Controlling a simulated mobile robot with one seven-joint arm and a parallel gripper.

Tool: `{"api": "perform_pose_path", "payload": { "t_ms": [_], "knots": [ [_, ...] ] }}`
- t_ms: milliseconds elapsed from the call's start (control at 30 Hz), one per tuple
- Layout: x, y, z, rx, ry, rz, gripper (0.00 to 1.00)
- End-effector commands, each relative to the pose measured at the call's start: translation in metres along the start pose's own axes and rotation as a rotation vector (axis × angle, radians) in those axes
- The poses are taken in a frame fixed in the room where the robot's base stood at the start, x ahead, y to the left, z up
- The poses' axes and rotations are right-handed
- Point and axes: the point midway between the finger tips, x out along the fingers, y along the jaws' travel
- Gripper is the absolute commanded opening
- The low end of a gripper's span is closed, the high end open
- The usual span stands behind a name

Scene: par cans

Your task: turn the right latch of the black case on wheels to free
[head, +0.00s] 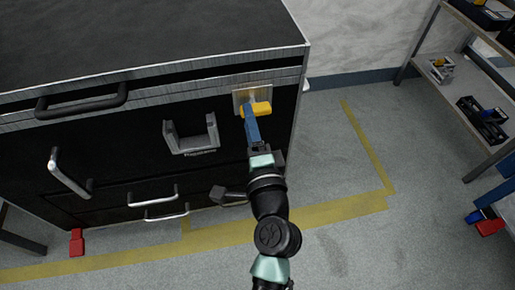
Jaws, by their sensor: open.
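The black case (130,125) fills the left of the head view, with metal edging along its lid line and right corner. Its right latch is a pale metal plate with a yellow handle (262,108), high on the front near the right corner. The handle lies about level, pointing right. My gripper (252,118) reaches up to the latch from below, its blue finger at the handle's left part. It is open; the second finger is hidden, and I cannot tell if it touches the handle.
A grey bracket (190,146) stands out from the case front, left of my gripper. Shelves (455,75) with small items stand at right. The grey floor (340,170) with yellow tape is clear between.

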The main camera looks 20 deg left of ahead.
Motion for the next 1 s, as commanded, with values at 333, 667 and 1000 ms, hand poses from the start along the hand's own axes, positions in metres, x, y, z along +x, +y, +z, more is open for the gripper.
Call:
{"api": "perform_pose_path", "payload": {
  "t_ms": [333,667,1000],
  "knots": [
    [-0.072,0.001,0.0,0.001,0.002,0.004,0.5],
    [-0.11,0.001,0.0,-0.001,0.0,0.002,0.5],
    [-0.113,0.0,0.0,-0.001,-0.001,0.0,0.5]
  ]
}}
